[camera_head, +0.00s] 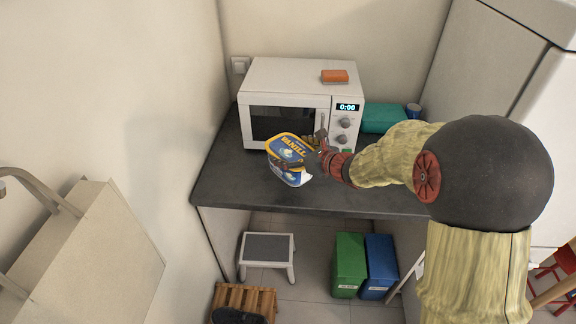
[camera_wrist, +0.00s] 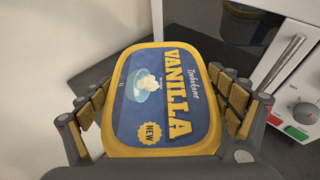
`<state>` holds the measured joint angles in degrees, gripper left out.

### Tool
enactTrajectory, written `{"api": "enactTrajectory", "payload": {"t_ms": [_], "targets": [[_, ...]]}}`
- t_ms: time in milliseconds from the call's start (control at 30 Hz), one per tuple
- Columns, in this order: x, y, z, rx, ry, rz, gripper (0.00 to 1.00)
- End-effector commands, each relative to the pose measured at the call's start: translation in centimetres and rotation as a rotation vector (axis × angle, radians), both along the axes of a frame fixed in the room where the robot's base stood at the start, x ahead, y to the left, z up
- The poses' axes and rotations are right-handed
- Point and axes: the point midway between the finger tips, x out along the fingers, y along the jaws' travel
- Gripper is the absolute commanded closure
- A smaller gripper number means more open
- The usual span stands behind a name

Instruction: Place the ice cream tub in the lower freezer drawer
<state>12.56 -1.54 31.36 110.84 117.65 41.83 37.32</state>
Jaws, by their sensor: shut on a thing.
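The ice cream tub (camera_head: 287,173) is blue with a yellow-rimmed lid that reads "VANILLA". In the head view it is in front of the microwave, above the dark counter, and looks tilted. I cannot tell whether it touches the counter. My gripper (camera_head: 318,158) is at its right side. In the wrist view the tub (camera_wrist: 165,100) fills the space between the fingers of my gripper (camera_wrist: 165,108), one on each side, shut on it. A tall white appliance (camera_head: 482,85) stands at the right, perhaps the fridge-freezer. No lower freezer drawer shows.
A white microwave (camera_head: 285,75) stands on the dark counter (camera_head: 235,180), with an orange sponge-like block (camera_head: 334,76) on top. A teal item (camera_head: 383,118) lies right of it. Below are a step stool (camera_head: 267,247), green bin (camera_head: 349,265) and blue bin (camera_head: 379,265).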

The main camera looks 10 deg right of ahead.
Motion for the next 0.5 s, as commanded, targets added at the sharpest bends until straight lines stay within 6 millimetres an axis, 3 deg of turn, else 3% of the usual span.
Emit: {"api": "enactTrajectory", "payload": {"t_ms": [33,200,500], "targets": [[0.7,0.1,-1.5,0.002,0.003,0.001,0.57],[2.7,0.2,-3.7,0.002,0.002,0.0,0.57],[4.0,0.2,-5.1,0.002,0.002,0.0,0.57]]}}
